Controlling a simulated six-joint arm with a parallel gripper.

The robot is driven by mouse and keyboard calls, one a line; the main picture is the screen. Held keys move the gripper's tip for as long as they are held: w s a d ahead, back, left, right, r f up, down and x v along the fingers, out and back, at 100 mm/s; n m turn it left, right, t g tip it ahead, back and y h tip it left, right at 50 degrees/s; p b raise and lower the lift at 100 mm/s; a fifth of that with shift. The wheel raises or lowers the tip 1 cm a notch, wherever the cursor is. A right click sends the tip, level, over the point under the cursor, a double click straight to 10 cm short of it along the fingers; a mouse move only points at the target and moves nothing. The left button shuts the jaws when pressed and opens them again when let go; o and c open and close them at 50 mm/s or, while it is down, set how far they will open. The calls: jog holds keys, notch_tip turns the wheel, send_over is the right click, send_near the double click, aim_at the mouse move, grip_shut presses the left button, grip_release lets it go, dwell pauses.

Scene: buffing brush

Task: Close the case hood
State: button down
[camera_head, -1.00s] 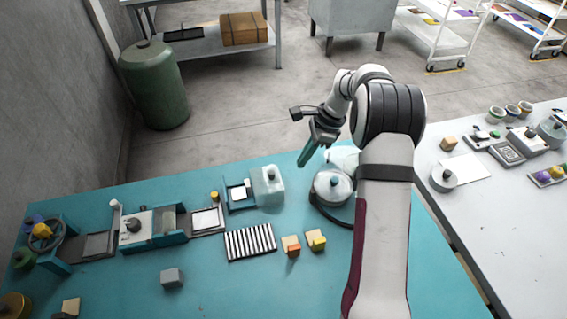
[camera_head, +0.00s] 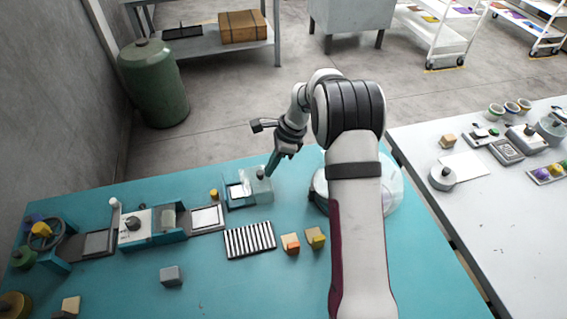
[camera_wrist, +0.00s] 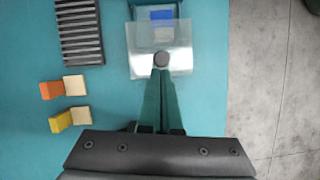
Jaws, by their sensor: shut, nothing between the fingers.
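The case is a small teal base (camera_head: 234,205) with a pale panel, on the teal table. Its clear hood (camera_head: 254,188) with a grey knob (camera_head: 260,173) covers the right part of the base; the left part is uncovered. The wrist view shows the hood (camera_wrist: 138,62) from above, its knob (camera_wrist: 161,58), and a blue part (camera_wrist: 162,17) toward the top. My gripper (camera_head: 270,173) is shut and empty, its teal fingertips (camera_wrist: 160,73) right at the knob, on its right side in the head view. I cannot tell whether they touch it.
A striped rack (camera_head: 250,240) and two small block pairs (camera_head: 290,243) (camera_head: 315,238) lie in front. A panel (camera_head: 207,217) and a box unit (camera_head: 150,226) stand left. A clear dome (camera_head: 391,190) is partly behind my arm. The front table is mostly free.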

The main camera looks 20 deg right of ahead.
aim_at(248, 182)
jog(key=shift+a, duration=2.35)
jog(key=d, duration=0.3)
jog(key=shift+s+d+r, duration=0.1)
jog(key=shift+s+d, duration=0.2)
jog(key=shift+d, duration=0.1)
jog(key=w+v, duration=0.1)
jog(key=v, duration=0.9)
jog(key=s+a+r+n+h, duration=0.1)
jog(key=s+a+r+n, duration=0.2)
jog(key=s, duration=0.4)
jog(key=s+a+r+n, duration=0.1)
jog(key=s+r+n, duration=0.25)
jog(key=s, duration=0.35)
jog(key=s+a+f+n+h, duration=0.1)
jog(key=s+n, duration=0.6)
jog(key=s, duration=1.3)
jog(key=shift+s+a+f+n+g, duration=0.35)
jog(key=shift+s+a+f+g, duration=0.1)
jog(key=shift+a, duration=0.4)
